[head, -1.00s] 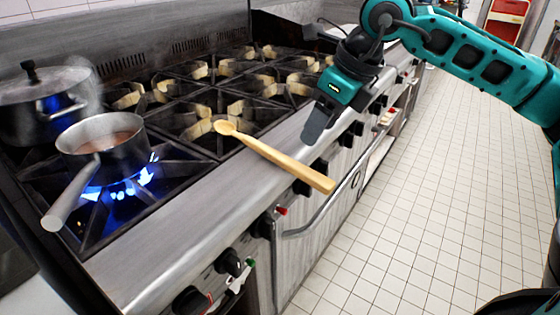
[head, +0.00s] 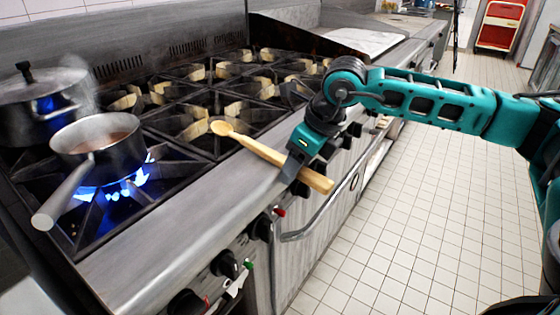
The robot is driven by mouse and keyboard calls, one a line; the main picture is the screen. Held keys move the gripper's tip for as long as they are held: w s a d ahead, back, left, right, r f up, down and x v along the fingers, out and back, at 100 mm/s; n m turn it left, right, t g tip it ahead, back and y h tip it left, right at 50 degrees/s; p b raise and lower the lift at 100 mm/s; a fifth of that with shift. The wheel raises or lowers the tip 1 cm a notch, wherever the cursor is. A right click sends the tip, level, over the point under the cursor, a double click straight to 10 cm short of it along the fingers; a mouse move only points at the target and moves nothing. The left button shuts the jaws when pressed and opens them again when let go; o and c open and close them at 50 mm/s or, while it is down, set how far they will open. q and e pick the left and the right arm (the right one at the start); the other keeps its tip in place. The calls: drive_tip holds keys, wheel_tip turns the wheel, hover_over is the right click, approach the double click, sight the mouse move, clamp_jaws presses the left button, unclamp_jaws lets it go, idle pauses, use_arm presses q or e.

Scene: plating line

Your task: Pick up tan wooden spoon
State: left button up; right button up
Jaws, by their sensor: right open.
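The tan wooden spoon (head: 258,148) lies across the front edge of the stove in the head view. Its bowl is towards the burners and its handle sticks out over the front. My right gripper (head: 290,172) is open at the handle, and its dark fingers overlap the handle in the picture. I cannot tell whether they touch it or how the far finger sits. My left gripper is not in view.
A saucepan (head: 122,158) of brown liquid stands over a lit blue flame at the left. A steaming lidded pot (head: 30,112) stands behind it. Black grates cover the stove (head: 185,215). Knobs and an oven rail (head: 315,222) line its front. The tiled floor (head: 400,230) at right is clear.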

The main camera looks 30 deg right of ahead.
clamp_jaws()
idle(0.4)
drive_tip(key=shift+r, duration=0.1)
